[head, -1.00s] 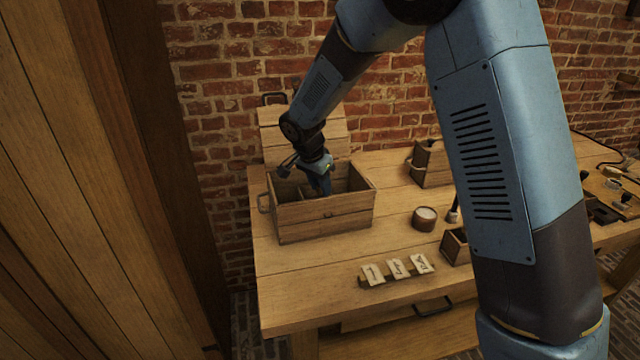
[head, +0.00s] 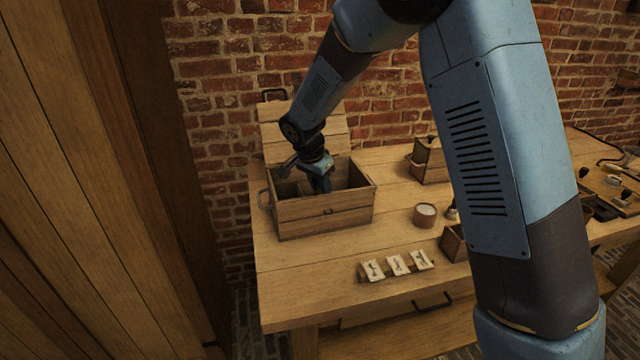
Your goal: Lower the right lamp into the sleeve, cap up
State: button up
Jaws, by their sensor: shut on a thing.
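My gripper (head: 321,184) reaches down into an open wooden chest (head: 325,218) at the left of the bench. Its fingertips are low inside the chest, and the front wall hides what they are shut on. I cannot make out a lamp or a sleeve inside the chest. A small round wooden cup (head: 425,215) with a pale top stands right of the chest. A small dark upright piece with a light base (head: 452,210) stands beside it, partly against my arm's edge.
Several pale cards (head: 397,266) stand in a holder near the bench's front edge. A wooden box (head: 430,166) is at the back, and a smaller one (head: 453,243) is partly behind my arm. The chest's raised lid (head: 303,131) stands behind it. Clear bench top (head: 300,281) lies in front.

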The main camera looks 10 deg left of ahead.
jog(key=shift+f, duration=0.85)
dwell(0.7)
jog(key=o, duration=1)
notch_tip(320, 180, up, 13)
jog(key=s+d+r, duration=0.1)
jog(key=d, duration=1.1)
jog(key=s+d+r, duration=0.1)
jog(key=s+d, duration=0.1)
jog(key=d, duration=1)
jog(key=s+d+r+n+t, duration=0.1)
jog(key=s+d+r+n, duration=0.1)
jog(key=s, duration=0.7)
jog(key=s+d+r+n+t+y, duration=0.1)
jog(key=s+d+r+n, duration=0.1)
jog(key=s+r, duration=0.3)
jog(key=s+d+r+n+y, duration=0.1)
jog(key=s+d+r+n, duration=0.2)
jog(key=s, duration=1)
jog(key=shift+s+d+r+t, duration=0.15)
jog(key=shift+s+t, duration=0.2)
jog(key=shift+t, duration=0.05)
